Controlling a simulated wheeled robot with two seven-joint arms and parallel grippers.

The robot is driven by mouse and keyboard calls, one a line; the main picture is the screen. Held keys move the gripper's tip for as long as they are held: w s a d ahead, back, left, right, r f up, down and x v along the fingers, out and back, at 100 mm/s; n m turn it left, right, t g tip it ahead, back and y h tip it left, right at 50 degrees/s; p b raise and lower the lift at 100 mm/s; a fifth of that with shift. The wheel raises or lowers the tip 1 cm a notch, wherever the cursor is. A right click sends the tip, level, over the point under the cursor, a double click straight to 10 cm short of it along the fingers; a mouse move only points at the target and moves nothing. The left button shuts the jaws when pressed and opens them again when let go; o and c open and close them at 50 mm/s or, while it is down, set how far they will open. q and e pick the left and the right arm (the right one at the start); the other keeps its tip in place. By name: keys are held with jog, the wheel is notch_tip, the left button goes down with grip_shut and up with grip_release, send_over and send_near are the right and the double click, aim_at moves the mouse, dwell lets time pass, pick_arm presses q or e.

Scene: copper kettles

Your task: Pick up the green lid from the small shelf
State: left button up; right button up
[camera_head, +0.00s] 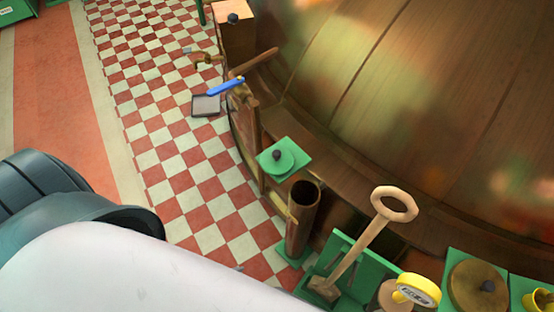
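A round green lid (286,164) with a dark knob rests on a small green square shelf (304,157). The shelf sits at the rim of the large copper kettle, near the middle of the head view. The lid covers most of the shelf, and the shelf's corners show around it. Nothing touches the lid. My arm, white and dark grey, fills the lower left, apart from the lid. Neither of my grippers is in the picture.
The large copper kettle (420,90) fills the right side. A copper tube (302,220) stands just below the lid. A ring-handled wooden tool (362,244) rises nearby. The checkered floor (165,130) is mostly clear.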

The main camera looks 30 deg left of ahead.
pick_arm(q)
jog(key=shift+o, duration=0.3)
jog(key=w+a+r, duration=0.2)
jog(key=w+r, duration=0.2)
jog(key=w, duration=0.2)
jog(key=w+a+r, duration=0.2)
jog(key=w+r, duration=0.2)
jog(key=w, duration=0.2)
jog(key=shift+w+a+t, duration=0.15)
jog(key=shift+a+t, duration=0.15)
jog(key=shift+a, duration=0.05)
jog(key=w+d+r+m+h, duration=0.1)
jog(key=w+r+m, duration=0.15)
jog(key=r, duration=0.75)
jog(key=w+d+r+m+g+h, duration=0.1)
jog(key=w+r, duration=0.2)
jog(key=r, duration=0.6)
jog(key=w+d+r+m+h, duration=0.1)
jog(key=w+r+m, duration=0.15)
jog(key=r, duration=0.75)
jog(key=w+a+r+m+g, duration=0.1)
jog(key=w+a+r+m, duration=0.1)
jog(key=w+a+r, duration=0.7)
jog(key=a+r, duration=0.2)
jog(key=a, duration=0.1)
jog(key=shift+w+a, duration=0.35)
jog(key=shift+a, duration=0.05)
pick_arm(e)
jog(key=shift+w+r, duration=0.15)
jog(key=shift+w, duration=0.25)
